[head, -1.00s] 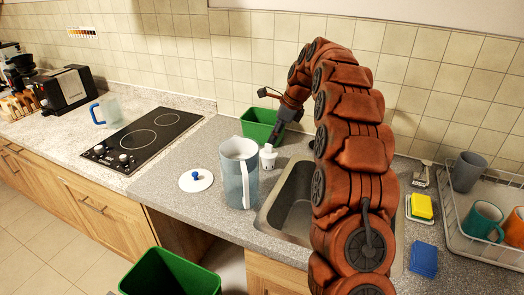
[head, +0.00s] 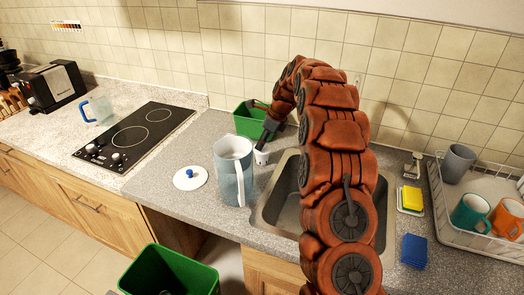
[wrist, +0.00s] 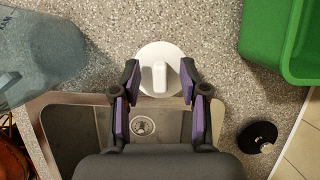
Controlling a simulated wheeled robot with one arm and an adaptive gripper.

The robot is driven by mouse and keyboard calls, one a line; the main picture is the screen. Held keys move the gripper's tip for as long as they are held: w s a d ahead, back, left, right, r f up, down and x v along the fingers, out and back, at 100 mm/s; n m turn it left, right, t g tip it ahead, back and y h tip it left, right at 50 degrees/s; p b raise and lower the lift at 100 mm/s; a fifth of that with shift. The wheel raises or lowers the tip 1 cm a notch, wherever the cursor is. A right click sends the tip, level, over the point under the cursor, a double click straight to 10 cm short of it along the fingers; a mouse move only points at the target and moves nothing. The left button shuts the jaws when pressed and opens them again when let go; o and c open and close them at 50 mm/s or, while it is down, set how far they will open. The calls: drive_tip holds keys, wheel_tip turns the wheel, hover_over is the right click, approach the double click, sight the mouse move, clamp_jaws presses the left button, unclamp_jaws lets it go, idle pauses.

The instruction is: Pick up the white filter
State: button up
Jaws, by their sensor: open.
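The white filter (head: 261,157) stands on the counter between the pitcher and the sink. In the wrist view it is a white disc (wrist: 160,52) with a raised tab in its middle. My gripper (head: 265,144) points down over it and hides its top in the head view. In the wrist view my gripper (wrist: 158,80) is open, with one finger on each side of the raised tab. A gap shows between the tab and each finger. I cannot tell the exact height of the fingertips.
A clear pitcher (head: 232,178) stands close on the left, with a white lid with a blue knob (head: 190,178) beside it. A green bin (head: 250,121) stands behind. The sink (head: 280,205) lies in front and right. A cooktop (head: 137,137) is farther left.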

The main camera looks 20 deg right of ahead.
drive_tip(key=shift+w+a+f, duration=0.1)
drive_tip(key=shift+f, duration=0.2)
clamp_jaws()
idle(0.5)
